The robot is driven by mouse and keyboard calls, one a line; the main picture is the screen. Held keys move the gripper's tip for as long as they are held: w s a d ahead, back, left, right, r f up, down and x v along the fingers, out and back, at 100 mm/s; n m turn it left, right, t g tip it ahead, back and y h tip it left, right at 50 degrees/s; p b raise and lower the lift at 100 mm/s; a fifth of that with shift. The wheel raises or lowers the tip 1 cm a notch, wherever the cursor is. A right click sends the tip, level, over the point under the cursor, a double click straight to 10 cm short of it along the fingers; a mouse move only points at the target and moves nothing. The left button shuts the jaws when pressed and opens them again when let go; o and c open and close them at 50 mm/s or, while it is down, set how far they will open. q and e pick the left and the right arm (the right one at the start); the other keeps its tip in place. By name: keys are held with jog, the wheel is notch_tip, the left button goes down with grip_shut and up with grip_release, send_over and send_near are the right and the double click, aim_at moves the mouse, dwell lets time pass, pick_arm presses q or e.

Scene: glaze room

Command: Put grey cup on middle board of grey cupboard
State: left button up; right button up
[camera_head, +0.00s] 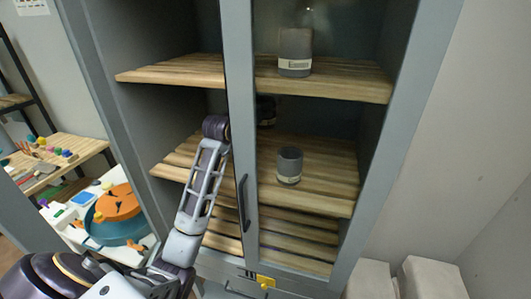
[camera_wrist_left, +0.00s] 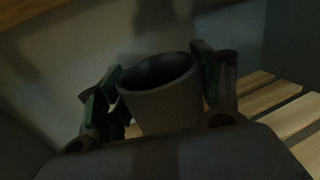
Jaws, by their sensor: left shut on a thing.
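My left gripper (camera_head: 265,110) reaches through the open left side of the grey cupboard (camera_head: 239,120), above the middle board (camera_head: 325,196). Its end is dark and partly hidden behind the upright door frame. In the left wrist view, its two fingers are shut on a grey cup (camera_wrist_left: 165,105), one on each side, with the cup's open rim showing. I cannot tell whether this cup touches the board. Another grey cup (camera_head: 289,166) with a pale label stands upright on the middle board, right of the door frame. My right gripper is not in view.
A grey labelled container (camera_head: 295,52) stands on the upper board (camera_head: 335,83). The door frame with its dark handle (camera_head: 244,203) stands right of my left arm. Slatted wood (camera_head: 300,240) lies below. A side table with an orange and teal object (camera_head: 117,213) is at left.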

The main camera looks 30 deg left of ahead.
pick_arm(q)
jog(key=shift+w, duration=0.1)
jog(key=shift+r, duration=0.1)
jog(key=shift+f+p, duration=0.3)
jog(key=shift+f, duration=2.8)
jog(key=shift+f, duration=1.9)
jog(key=shift+f, duration=0.1)
jog(key=o, duration=1.2)
